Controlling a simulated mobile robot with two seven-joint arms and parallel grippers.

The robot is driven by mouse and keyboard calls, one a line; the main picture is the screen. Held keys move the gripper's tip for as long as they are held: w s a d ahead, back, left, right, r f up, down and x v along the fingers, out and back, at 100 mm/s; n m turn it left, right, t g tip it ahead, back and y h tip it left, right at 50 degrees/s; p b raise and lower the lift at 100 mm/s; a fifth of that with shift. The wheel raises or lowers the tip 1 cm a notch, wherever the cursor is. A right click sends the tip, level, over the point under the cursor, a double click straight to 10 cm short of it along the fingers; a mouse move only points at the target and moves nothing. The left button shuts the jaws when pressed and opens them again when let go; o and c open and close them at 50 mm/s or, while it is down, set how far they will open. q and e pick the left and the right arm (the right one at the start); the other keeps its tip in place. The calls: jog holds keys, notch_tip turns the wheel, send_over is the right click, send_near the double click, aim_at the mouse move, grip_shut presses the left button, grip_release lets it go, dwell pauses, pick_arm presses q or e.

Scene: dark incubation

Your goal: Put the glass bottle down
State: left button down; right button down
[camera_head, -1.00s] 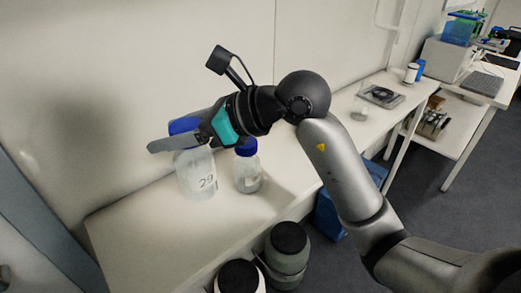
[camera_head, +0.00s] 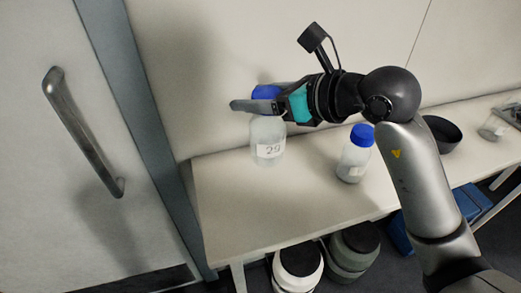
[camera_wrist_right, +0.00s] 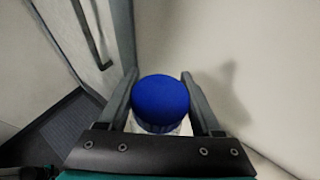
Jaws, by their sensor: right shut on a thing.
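The glass bottle (camera_head: 268,142) is clear with a blue cap and a white label reading 29. It is upright near the left end of the white bench, close to the back wall. My right gripper (camera_head: 262,104) is shut on it at the blue cap. In the right wrist view the blue cap (camera_wrist_right: 160,100) sits between the two fingers (camera_wrist_right: 160,88). I cannot tell whether the bottle's base touches the bench top. My left gripper is not in view.
A second blue-capped bottle (camera_head: 355,155) stands on the bench (camera_head: 235,205) to the right. A dark bowl (camera_head: 440,133) is further right. Two lidded containers (camera_head: 298,265) (camera_head: 355,248) stand below the front edge. A door with a metal handle (camera_head: 85,130) is at the left.

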aim_at(281, 155)
notch_tip(281, 155, down, 8)
jog(key=shift+f+b, duration=0.2)
jog(key=shift+b, duration=0.3)
jog(key=shift+f+b, duration=0.35)
jog(key=shift+f, duration=1.8)
jog(key=shift+c, duration=0.3)
grip_release()
jog(key=shift+f, duration=0.1)
jog(key=shift+r, duration=0.25)
jog(key=v, duration=1.2)
jog(key=shift+f, duration=0.15)
